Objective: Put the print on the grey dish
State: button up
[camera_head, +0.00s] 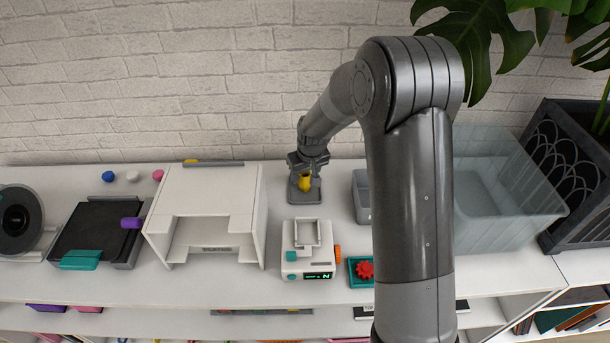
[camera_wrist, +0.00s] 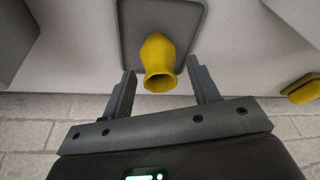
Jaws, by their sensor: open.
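The print looks to be the yellow vase-shaped piece (camera_head: 305,182), which also shows in the wrist view (camera_wrist: 158,50). It appears to stand upright on the grey dish (camera_head: 297,198), a shallow square plate that fills the top middle of the wrist view (camera_wrist: 132,40). My gripper (camera_head: 306,166) is directly above the dish at the back of the worktop. In the wrist view my gripper (camera_wrist: 162,74) is open, one finger on each side of the print's rim, with a visible gap on both sides. The lower part of the print is partly hidden behind its rim.
A white box frame (camera_head: 205,205) stands left of the dish. A small white scale-like device (camera_head: 307,262) and a teal tray (camera_head: 355,278) with a red gear (camera_head: 365,270) are in front. A grey bin (camera_head: 361,205) is to the right, and a clear tub (camera_head: 500,235) is farther right.

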jog(key=s+d+r+m, duration=0.15)
jog(key=s+r, duration=0.25)
jog(key=r, duration=0.5)
jog(key=s+d+r+n, duration=0.1)
jog(key=s+d+r, duration=0.25)
jog(key=r, duration=0.55)
jog(key=s+d+r+m+t, duration=0.1)
jog(key=s+d+r+m, duration=0.1)
jog(key=s, duration=1.1)
jog(key=s+d+r+m+t+h, duration=0.1)
jog(key=s+d+r, duration=0.4)
jog(key=s, duration=0.8)
jog(key=shift+s+d+m+t, duration=0.2)
jog(key=shift+d+m+t, duration=0.25)
jog(key=shift+m, duration=0.1)
